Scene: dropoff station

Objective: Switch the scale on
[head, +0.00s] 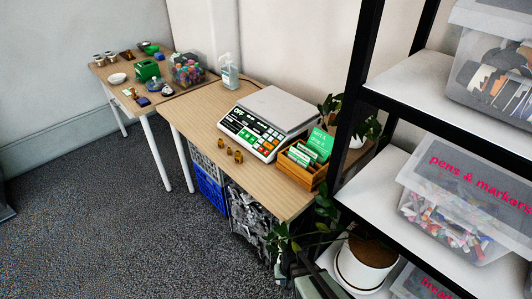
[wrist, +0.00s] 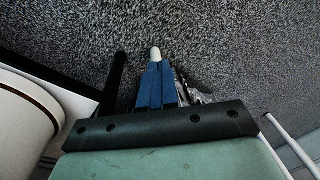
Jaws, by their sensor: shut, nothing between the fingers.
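The scale (head: 270,121) stands on the wooden table in the head view. It has a pale flat weighing plate on top and a sloped front panel with green, white and orange keys. Lettering at the panel's left end looks like "OFF"; the smaller key labels are too small to read. My gripper (wrist: 155,88) shows in the wrist view with its blue fingers shut and empty, over dark carpet. A pale tip shows at their far end. The scale is not in the wrist view, and my gripper is away from it.
A wooden card box (head: 300,167) stands right of the scale, and small brass weights (head: 234,155) lie in front. A plant in a white pot (head: 366,263) and a black-framed shelf (head: 440,105) crowd the right. Crates stand under the table (head: 203,112). Carpet at left is clear.

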